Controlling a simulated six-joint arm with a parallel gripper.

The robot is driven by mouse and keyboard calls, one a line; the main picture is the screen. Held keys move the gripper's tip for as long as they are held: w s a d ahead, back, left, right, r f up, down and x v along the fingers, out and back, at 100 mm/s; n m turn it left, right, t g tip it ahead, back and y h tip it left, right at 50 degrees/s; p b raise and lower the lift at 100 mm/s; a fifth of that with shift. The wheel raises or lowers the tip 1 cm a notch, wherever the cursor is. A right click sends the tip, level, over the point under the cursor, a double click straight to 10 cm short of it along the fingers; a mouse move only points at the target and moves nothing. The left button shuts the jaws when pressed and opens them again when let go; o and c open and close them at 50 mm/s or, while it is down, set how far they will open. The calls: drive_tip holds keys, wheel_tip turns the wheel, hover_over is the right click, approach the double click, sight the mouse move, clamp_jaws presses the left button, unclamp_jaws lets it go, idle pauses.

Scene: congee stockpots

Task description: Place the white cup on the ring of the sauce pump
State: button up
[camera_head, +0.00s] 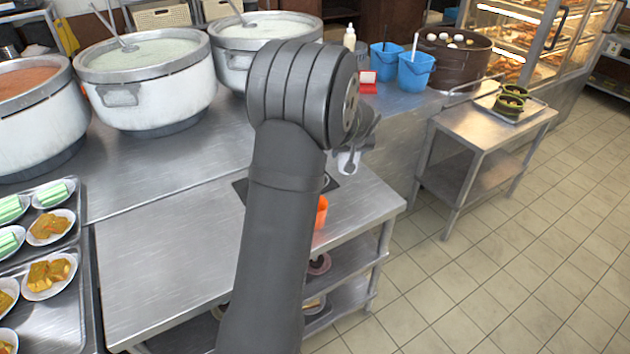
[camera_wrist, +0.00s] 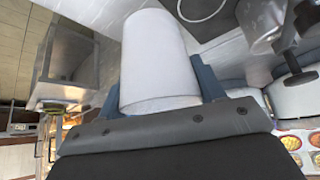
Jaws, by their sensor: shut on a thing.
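The white cup (camera_wrist: 158,60) fills the middle of the wrist view. My gripper (camera_wrist: 156,88) is shut on it, with a blue-grey finger at either side. A shiny metal part with a dark knob, which looks like the sauce pump (camera_wrist: 265,25), stands to the right of the cup in the wrist view. A thin ring (camera_wrist: 226,8) lies on a dark plate just beyond the cup; the cup is apart from the pump. In the head view my arm hides most of the gripper, the pump and the dark plate (camera_head: 240,186).
The steel table (camera_head: 170,265) is bare in front of my arm. Large congee pots (camera_head: 150,95) stand behind on the left, and trays of plated food (camera_head: 45,325) lie at far left. Blue buckets (camera_head: 415,72) and a brown pot (camera_head: 455,65) stand at the back right.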

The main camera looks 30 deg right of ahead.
drive_tip(key=shift+w, duration=0.35)
drive_tip(key=shift+n, duration=0.3)
drive_tip(key=shift+w+a+f, duration=0.7)
drive_tip(key=shift+w+f, duration=1.1)
drive_tip(key=shift+w+a+f, duration=0.75)
drive_tip(key=shift+w+f, duration=1.05)
drive_tip(key=shift+w, duration=0.05)
drive_tip(key=shift+w+a+f, duration=0.7)
drive_tip(key=shift+w+f, duration=1.1)
drive_tip(key=shift+f, duration=0.15)
drive_tip(key=o, duration=1)
drive_tip(key=shift+c, duration=0.2)
